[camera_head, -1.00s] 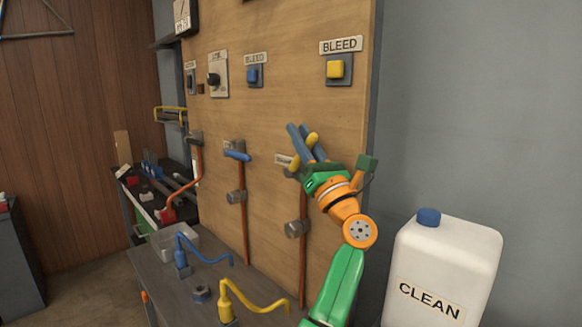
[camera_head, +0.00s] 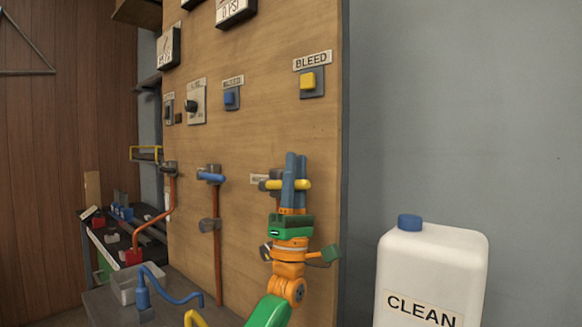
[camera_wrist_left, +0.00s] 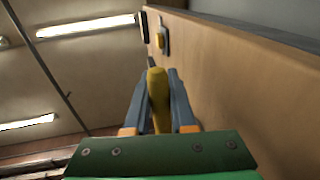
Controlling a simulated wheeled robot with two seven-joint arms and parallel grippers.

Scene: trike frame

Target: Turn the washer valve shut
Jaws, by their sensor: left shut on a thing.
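The yellow valve handle (camera_head: 303,185) is on the wooden panel, at the top of the right-hand pipe, and lies about level in the head view. My left gripper (camera_head: 295,165) is shut on it, its blue-grey fingers pointing up. In the left wrist view the yellow handle (camera_wrist_left: 159,95) sits between the two fingers (camera_wrist_left: 158,100). The valve body is partly hidden by my gripper. My right gripper is not in view.
A blue-handled valve (camera_head: 211,177) stands on the pipe to the left. Yellow (camera_head: 312,81) and blue (camera_head: 231,97) buttons are above. A white CLEAN jug (camera_head: 432,270) stands at right. A blue hooked tube (camera_head: 160,285) rises from the bench.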

